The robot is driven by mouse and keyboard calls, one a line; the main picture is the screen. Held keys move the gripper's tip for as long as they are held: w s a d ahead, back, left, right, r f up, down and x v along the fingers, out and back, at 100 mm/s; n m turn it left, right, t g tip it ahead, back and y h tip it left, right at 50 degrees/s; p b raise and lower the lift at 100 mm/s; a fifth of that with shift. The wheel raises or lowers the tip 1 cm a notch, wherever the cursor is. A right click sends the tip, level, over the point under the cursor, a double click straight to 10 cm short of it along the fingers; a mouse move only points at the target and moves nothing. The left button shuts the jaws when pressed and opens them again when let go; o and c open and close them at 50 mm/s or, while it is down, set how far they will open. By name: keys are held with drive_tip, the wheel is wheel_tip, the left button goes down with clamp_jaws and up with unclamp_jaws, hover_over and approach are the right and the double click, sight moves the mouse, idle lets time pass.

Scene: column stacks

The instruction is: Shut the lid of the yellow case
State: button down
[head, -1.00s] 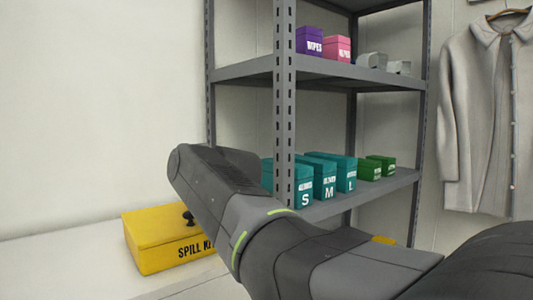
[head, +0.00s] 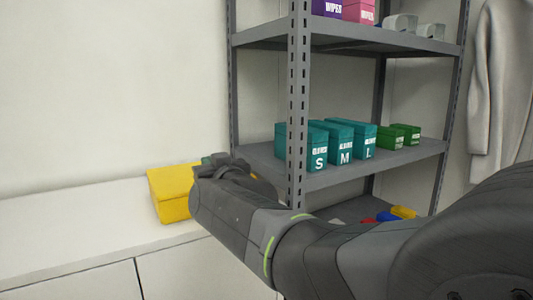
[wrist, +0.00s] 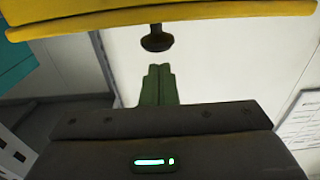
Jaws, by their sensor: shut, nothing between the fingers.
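The yellow case (head: 172,196) sits on the white counter at the left of the shelf in the head view. My arm hides its right part and its front lettering. In the wrist view, a yellow edge of the case (wrist: 210,17) runs across the top, with a black knob (wrist: 155,40) just below it. My gripper (wrist: 158,68) is shut and empty, its green fingers together just short of the knob in the picture. I cannot tell whether they touch it, or how far the lid is from shut.
A grey metal shelf (head: 298,100) stands close to the right of my arm, its post near my wrist. It bears teal boxes (head: 340,145), green boxes (head: 400,137) and a pink box (head: 358,10). The white counter (head: 80,225) is clear left of the case.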

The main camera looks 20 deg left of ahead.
drive_tip(key=shift+s+d+f+b, duration=0.15)
drive_tip(key=shift+f+b, duration=0.45)
drive_tip(key=shift+f, duration=0.4)
drive_tip(key=shift+s+d+f+b, duration=0.15)
drive_tip(key=shift+f+b, duration=0.4)
drive_tip(key=shift+f, duration=0.4)
wheel_tip(320, 180, up, 6)
drive_tip(key=p, duration=0.3)
drive_tip(key=s+d+f, duration=0.5)
drive_tip(key=d+f, duration=0.1)
drive_tip(key=shift+d+b, duration=0.15)
drive_tip(key=shift+b, duration=0.15)
drive_tip(key=shift+w, duration=0.1)
drive_tip(key=w+a+r+b, duration=0.1)
drive_tip(key=w+a+r, duration=0.2)
drive_tip(key=a, duration=0.3)
drive_tip(key=shift+w+r, duration=0.35)
drive_tip(key=shift+w, duration=0.55)
